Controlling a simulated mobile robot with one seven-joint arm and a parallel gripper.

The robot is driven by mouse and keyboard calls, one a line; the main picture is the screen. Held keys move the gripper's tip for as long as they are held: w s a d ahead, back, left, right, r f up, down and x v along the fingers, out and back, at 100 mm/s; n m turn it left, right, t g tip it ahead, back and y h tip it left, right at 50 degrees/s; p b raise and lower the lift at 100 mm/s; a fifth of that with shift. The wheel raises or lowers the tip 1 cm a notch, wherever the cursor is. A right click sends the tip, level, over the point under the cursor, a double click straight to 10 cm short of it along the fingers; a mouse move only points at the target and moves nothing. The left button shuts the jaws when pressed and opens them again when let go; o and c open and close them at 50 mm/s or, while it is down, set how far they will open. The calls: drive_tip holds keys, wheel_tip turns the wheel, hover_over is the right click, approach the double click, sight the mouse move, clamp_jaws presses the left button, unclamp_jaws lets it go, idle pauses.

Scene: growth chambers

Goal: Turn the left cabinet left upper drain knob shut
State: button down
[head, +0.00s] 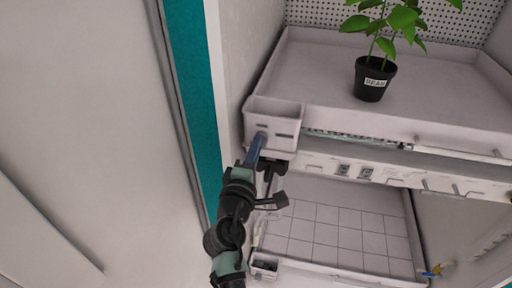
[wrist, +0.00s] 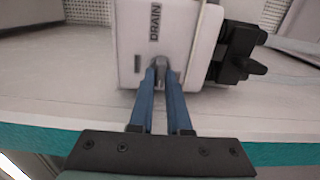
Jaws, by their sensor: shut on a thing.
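The upper drain box (head: 272,124) is a pale box at the left front corner of the upper tray; the wrist view shows its face (wrist: 128,45) marked DRAIN. A small grey knob (wrist: 160,66) sticks out of that face. My gripper (wrist: 160,74) has two blue fingers, shut on the knob with one finger on each side. In the head view my gripper (head: 257,141) reaches the box from below, and its fingers hide the knob. The knob's turn angle is hard to tell.
A black fitting (wrist: 236,52) with a clear hose sits right of the box. A potted plant labelled BEAN (head: 373,82) stands on the upper tray (head: 320,75). A lower tray with a grid (head: 335,235) lies beneath. A teal-edged cabinet wall (head: 200,95) stands close on the left.

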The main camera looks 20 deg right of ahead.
drive_tip(key=c, duration=0.9)
unclamp_jaws()
drive_tip(key=b+v, duration=0.2)
drive_tip(key=v, duration=1.1)
